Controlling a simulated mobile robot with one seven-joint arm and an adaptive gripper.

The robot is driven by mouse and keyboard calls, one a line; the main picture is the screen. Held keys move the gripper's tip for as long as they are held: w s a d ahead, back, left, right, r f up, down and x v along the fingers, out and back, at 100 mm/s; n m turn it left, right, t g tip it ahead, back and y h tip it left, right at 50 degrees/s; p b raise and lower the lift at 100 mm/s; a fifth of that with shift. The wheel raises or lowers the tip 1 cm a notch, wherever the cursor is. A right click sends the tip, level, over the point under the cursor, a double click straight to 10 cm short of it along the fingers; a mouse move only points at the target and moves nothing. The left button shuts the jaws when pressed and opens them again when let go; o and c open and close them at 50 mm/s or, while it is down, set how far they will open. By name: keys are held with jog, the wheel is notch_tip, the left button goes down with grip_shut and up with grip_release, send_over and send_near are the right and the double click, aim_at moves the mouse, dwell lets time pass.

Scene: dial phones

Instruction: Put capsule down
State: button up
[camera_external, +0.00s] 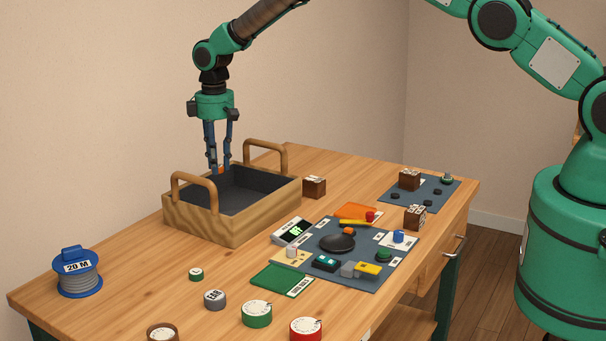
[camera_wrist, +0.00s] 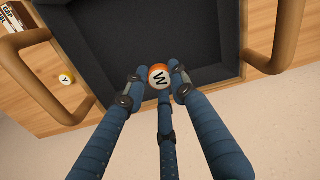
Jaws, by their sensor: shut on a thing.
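My gripper (camera_external: 219,168) points straight down over the back part of a wooden tray (camera_external: 190,222) with a dark lining and two arched handles. In the wrist view, my gripper (camera_wrist: 157,86) is shut on a small orange and white capsule (camera_wrist: 159,77) marked W. The capsule sits between the blue fingertips, against the tray's dark lining (camera_wrist: 190,25). In the external view only a small orange bit shows at the fingertips. I cannot tell whether the capsule touches the tray floor.
A blue cable reel (camera_external: 79,275) stands at the left. Several round dials, including a green one (camera_external: 257,313), lie in front. A small round piece marked Y (camera_wrist: 66,77) lies outside the tray.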

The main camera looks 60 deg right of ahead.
send_over(220, 207)
jog(key=shift+s+f, duration=0.1)
jog(key=shift+f, duration=3)
jog(key=shift+f, duration=1.85)
jog(key=shift+f, duration=0.15)
jog(key=o, duration=1.1)
notch_tip(220, 207, up, 12)
jog(key=shift+r, duration=0.15)
